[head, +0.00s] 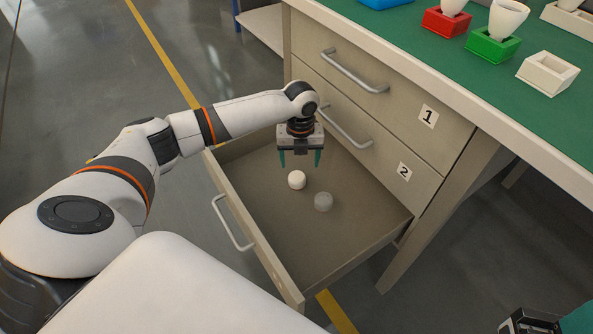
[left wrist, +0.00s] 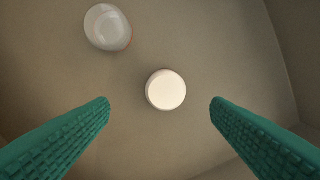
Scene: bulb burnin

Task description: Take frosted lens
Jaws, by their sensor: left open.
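The frosted lens (head: 296,180), a small matte white round piece, lies on the floor of the open drawer (head: 265,240). It shows at the centre of the left wrist view (left wrist: 165,90), between the fingers. A clear, greyish lens (head: 323,202) lies apart from it; it also shows at upper left in the left wrist view (left wrist: 108,27). My left gripper (head: 300,160) is open and empty, pointing down above the frosted lens, with its green fingers apart. Part of my right gripper (head: 550,322) shows at the bottom right corner; its jaws cannot be made out.
Closed drawers labelled 1 (head: 428,116) and 2 (head: 404,171) sit above the open one. The drawer walls surround the lenses. On the green bench top stand a red holder (head: 446,22), a green holder (head: 493,46) and a white open box (head: 548,73).

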